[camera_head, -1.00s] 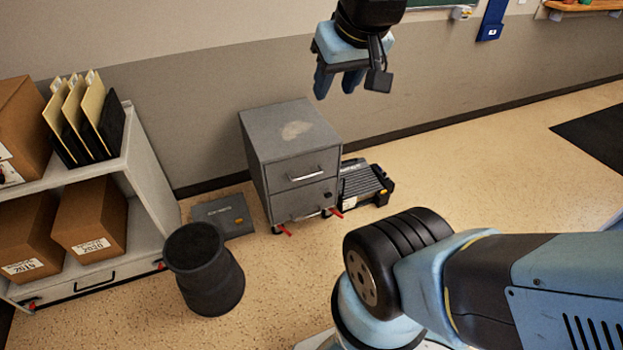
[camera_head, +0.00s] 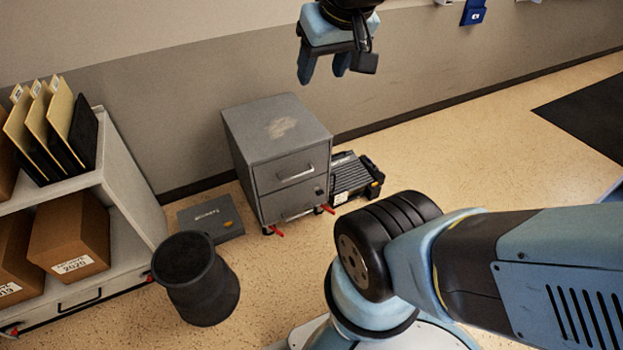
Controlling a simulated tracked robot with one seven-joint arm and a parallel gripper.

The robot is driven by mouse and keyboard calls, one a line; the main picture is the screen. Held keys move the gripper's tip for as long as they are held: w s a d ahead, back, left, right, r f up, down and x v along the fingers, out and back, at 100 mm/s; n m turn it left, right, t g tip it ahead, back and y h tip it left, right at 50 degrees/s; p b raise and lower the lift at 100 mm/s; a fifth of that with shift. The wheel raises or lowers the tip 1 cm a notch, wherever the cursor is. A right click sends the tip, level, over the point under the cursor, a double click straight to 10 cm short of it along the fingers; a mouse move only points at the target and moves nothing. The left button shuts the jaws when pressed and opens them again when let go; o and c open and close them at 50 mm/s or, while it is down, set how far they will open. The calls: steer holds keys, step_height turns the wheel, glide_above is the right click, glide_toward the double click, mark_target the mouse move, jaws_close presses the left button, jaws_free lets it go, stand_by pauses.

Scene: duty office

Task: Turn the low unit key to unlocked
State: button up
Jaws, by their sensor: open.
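The low unit (camera_head: 277,158) is a small grey two-drawer cabinet on castors with red levers, standing near the wall in the middle of the view. A small dark round spot (camera_head: 319,191) on the right of its lower drawer front looks like the lock; a key and its position are too small to tell. My gripper (camera_head: 322,72) hangs at the top of the view, pointing down. Its two fingers are apart with nothing between them. In the picture it shows above and to the right of the cabinet top, not touching it.
A black bin (camera_head: 196,278) stands at the cabinet's front left. A flat grey case (camera_head: 211,217) lies left of the cabinet, and a black ribbed device (camera_head: 352,178) sits to its right. A shelf (camera_head: 127,196) with boxes and folders stands left.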

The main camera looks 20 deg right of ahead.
steer(key=shift+o, duration=1.2)
steer(key=w+d+f+g+h, duration=0.1)
steer(key=w+d+f+h, duration=0.1)
steer(key=w+d, duration=0.4)
steer(key=w+h, duration=0.1)
steer(key=w, duration=0.3)
steer(key=shift+w+g, duration=0.35)
steer(key=shift+g, duration=0.05)
steer(key=n, duration=0.2)
glide_above(320, 193)
steer(key=s+d, duration=0.3)
steer(key=s, duration=0.1)
step_height(320, 193, down, 57)
steer(key=w+a+f+y, duration=0.1)
steer(key=f, duration=0.8)
steer(key=w+a+f+m+y, duration=0.1)
steer(key=f, duration=0.9)
steer(key=w+a+f+y, duration=0.1)
steer(key=f, duration=0.9)
steer(key=shift+w+m+t, duration=0.15)
steer(key=shift+m+t, duration=0.15)
